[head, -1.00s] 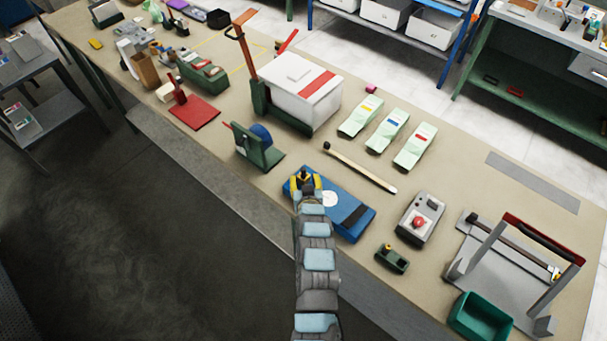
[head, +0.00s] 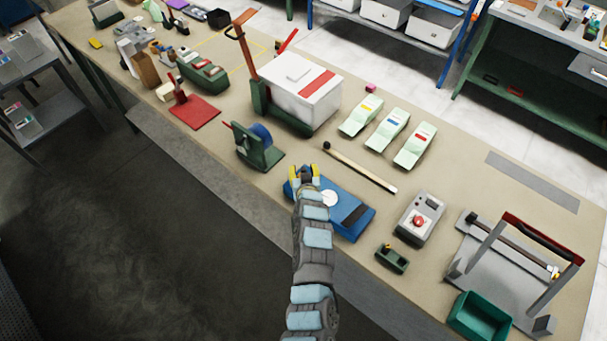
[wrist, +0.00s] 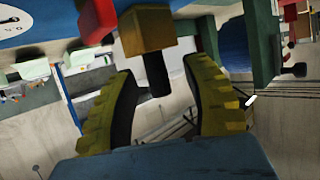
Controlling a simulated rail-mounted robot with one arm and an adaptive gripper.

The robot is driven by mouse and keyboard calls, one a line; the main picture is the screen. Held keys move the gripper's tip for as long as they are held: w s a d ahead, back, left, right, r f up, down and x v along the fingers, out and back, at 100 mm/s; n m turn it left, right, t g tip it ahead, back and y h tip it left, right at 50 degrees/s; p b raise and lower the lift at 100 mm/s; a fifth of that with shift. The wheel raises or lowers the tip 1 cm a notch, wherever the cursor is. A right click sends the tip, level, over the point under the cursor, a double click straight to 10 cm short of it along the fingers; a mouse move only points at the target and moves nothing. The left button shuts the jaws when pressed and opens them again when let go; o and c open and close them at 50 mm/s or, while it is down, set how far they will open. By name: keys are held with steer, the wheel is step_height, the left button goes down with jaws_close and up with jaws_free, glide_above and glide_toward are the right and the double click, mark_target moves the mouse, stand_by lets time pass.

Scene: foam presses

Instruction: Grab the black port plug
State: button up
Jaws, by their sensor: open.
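My gripper (head: 304,175) is open, with yellow ribbed fingers, over the left end of a blue device (head: 350,215) with a white round dial. In the wrist view my gripper (wrist: 158,68) has its two fingers spread on either side of a short black peg (wrist: 155,82), which looks like the black port plug. The peg juts from a tan block (wrist: 148,30); a gap shows on both sides of it. In the head view my gripper covers this spot, and the plug cannot be made out clearly.
A green stand with a blue roll (head: 258,147) is close to the left of my gripper. A wooden rod with a black end (head: 360,167) lies behind the blue device. A grey box with a red button (head: 419,220) stands to the right.

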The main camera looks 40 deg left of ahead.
mark_target(303, 170)
jaws_close()
steer(key=shift+r, duration=0.1)
steer(key=shift+r, duration=0.25)
step_height(303, 170, up, 3)
steer(key=shift+s+d+r+p, duration=0.1)
steer(key=shift+s+p, duration=0.05)
steer(key=shift+p, duration=0.25)
steer(key=s+d+r+b, duration=0.2)
steer(key=s+d+r, duration=0.5)
steer(key=s+r, duration=0.2)
steer(key=s, duration=0.2)
steer(key=shift+s, duration=0.35)
